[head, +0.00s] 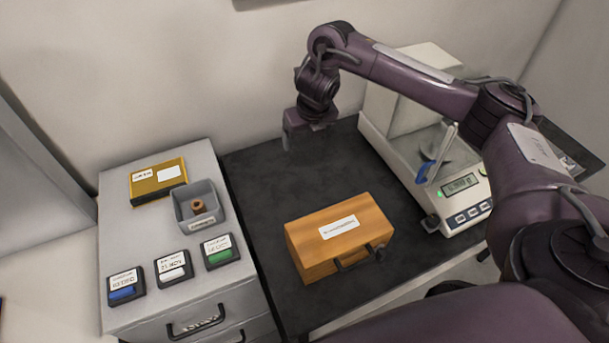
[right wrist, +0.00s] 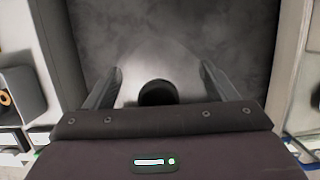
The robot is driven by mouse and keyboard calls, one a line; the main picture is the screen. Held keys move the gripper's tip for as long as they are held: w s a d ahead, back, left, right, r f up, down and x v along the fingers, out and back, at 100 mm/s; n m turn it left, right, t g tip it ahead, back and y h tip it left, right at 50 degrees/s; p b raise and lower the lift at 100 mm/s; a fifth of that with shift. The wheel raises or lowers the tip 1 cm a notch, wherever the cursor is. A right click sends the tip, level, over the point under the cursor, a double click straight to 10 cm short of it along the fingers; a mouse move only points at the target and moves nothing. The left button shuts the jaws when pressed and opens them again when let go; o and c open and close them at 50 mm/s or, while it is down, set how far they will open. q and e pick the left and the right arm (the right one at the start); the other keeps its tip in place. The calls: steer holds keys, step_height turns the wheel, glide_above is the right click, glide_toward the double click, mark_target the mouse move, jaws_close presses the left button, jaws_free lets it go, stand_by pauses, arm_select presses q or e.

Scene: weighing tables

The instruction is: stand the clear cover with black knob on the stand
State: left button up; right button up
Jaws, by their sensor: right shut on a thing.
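The clear cover (right wrist: 160,60) shows as a pale see-through shape between the fingers in the right wrist view, with its black knob (right wrist: 158,93) close to the palm. My right gripper (right wrist: 160,78) is shut on the cover, its fingers on either side. In the head view my right gripper (head: 288,143) hangs over the back left part of the dark table top, near the wall; the cover is hard to make out there. I cannot pick out the stand in either view. My left gripper is not in view.
A wooden case (head: 340,237) lies on the dark table (head: 262,180). A balance (head: 460,205) with a glass shield stands on the right. The grey drawer cabinet (head: 150,318) on the left bears a grey bin (head: 188,216), a yellow box (head: 157,180) and several small labelled cases.

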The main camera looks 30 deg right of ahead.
steer(key=s+x, duration=0.1)
steer(key=x, duration=0.3)
steer(key=s+b+x, duration=0.1)
steer(key=x, duration=0.3)
steer(key=b+x, duration=0.1)
steer(key=x, duration=0.4)
steer(key=shift+s+a+f, duration=0.15)
steer(key=shift+s+f, duration=0.2)
steer(key=shift+s, duration=0.1)
steer(key=shift+f, duration=0.3)
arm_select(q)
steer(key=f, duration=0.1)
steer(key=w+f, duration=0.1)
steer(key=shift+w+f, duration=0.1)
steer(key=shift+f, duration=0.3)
arm_select(e)
steer(key=shift+f, duration=0.1)
steer(key=o, duration=0.7)
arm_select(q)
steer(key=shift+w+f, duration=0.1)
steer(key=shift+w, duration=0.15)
arm_select(e)
steer(key=o, duration=0.3)
